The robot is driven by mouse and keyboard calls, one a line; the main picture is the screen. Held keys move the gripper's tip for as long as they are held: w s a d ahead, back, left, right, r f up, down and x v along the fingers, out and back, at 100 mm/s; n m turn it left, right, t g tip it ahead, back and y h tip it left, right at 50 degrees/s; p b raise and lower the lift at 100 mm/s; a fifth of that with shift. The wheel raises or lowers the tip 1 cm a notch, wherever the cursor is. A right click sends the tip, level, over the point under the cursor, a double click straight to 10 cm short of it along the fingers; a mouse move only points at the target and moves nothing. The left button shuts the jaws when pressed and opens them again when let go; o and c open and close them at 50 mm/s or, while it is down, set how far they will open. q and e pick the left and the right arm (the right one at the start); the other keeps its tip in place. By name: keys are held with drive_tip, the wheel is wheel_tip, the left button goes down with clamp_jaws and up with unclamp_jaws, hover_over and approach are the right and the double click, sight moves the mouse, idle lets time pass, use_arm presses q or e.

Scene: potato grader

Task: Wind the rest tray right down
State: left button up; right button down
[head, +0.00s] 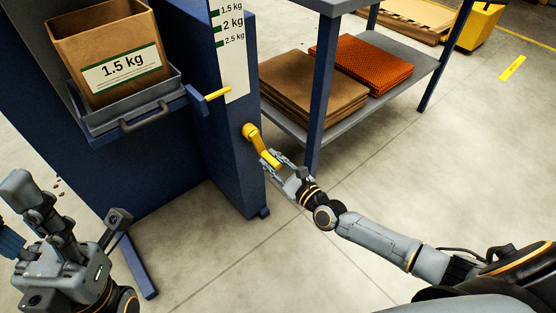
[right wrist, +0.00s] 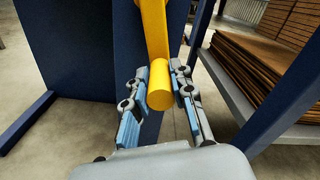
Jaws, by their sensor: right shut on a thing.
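The grey rest tray (head: 176,86) is on the front of the blue grader (head: 233,150) and holds a brown 1.5 kg box (head: 105,50). A yellow pointer (head: 216,94) stands by the white scale (head: 236,75), below its 2.5 kg mark. A yellow crank (head: 254,135) is on the grader's side, its handle angled down to the right. My right gripper (head: 272,163) is shut on the crank's handle; the right wrist view shows the yellow grip (right wrist: 160,85) between the fingers. My left gripper (head: 38,212) is at the lower left, apart from the tray; its finger opening is unclear.
A blue-framed shelf rack (head: 400,85) with brown sheets (head: 310,85) and orange stacked sheets (head: 362,66) stands close to the right of the crank. One of its posts (head: 321,90) is just behind my right gripper. The floor in front is clear.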

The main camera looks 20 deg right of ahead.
drive_tip(key=shift+s+a+f+m+b, duration=0.15)
drive_tip(key=shift+s+a+m+b, duration=0.15)
drive_tip(key=shift+a+m, duration=0.4)
drive_tip(key=shift+s+a+f+m+b, duration=0.15)
drive_tip(key=shift+s+a+m+b, duration=0.1)
drive_tip(key=shift+a+m, duration=0.4)
drive_tip(key=shift+d, duration=0.1)
drive_tip(key=c, duration=1.1)
unclamp_jaws()
drive_tip(key=shift+w+r, duration=0.1)
drive_tip(key=shift+d, duration=0.1)
drive_tip(key=v, duration=1.2)
drive_tip(key=shift+r, duration=0.1)
